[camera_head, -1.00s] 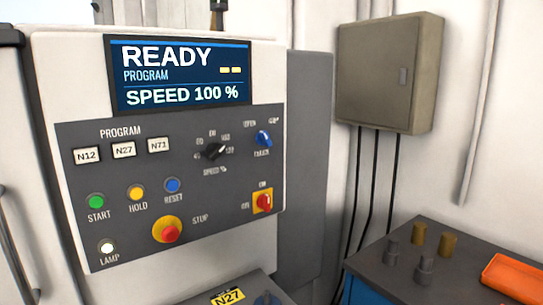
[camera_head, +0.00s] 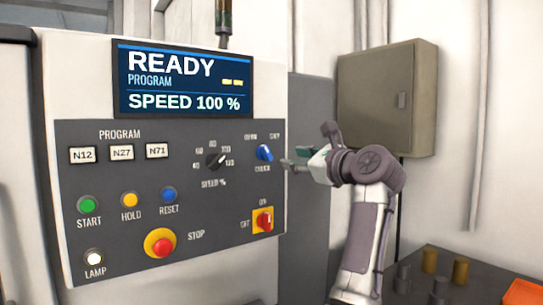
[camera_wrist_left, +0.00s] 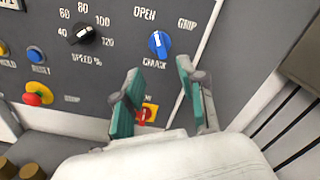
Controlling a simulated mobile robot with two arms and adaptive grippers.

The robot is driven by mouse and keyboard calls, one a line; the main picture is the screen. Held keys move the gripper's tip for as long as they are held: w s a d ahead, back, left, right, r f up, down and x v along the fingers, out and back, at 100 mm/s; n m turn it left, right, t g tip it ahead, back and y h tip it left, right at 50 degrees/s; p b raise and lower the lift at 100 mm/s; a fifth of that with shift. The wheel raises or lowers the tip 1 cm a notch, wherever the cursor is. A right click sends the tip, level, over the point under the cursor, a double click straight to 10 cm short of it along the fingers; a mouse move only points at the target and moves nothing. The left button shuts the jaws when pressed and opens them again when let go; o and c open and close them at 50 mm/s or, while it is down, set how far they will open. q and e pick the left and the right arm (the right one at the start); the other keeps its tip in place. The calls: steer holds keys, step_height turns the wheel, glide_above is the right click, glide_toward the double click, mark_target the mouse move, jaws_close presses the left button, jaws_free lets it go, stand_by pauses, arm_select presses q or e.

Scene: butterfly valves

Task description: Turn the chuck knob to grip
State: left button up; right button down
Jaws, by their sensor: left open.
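The chuck knob (camera_head: 264,152) is a small blue dial at the upper right of the dark control panel (camera_head: 100,225). The labels OPEN and GRIP stand above it and CHUCK below it. In the left wrist view the knob (camera_wrist_left: 159,43) has its white mark toward OPEN. My left gripper (camera_head: 306,149) is just to the right of the knob in the head view, apart from it. Its teal-padded fingers are spread and empty in the left wrist view (camera_wrist_left: 158,88), with the knob beyond and above them. My right gripper is not in view.
The black speed dial (camera_head: 216,161) is left of the knob, and the red on/off switch (camera_head: 264,220) is below it. The yellow-and-red stop button (camera_head: 160,243) is lower left. A grey wall box (camera_head: 375,95) stands behind my arm. A table with several small cylinders (camera_head: 430,262) is lower right.

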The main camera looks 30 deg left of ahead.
mark_target(269, 154)
arm_select(q)
steer(key=p+x, duration=0.2)
steer(key=x, duration=0.8)
steer(key=shift+a, duration=0.25)
jaws_close()
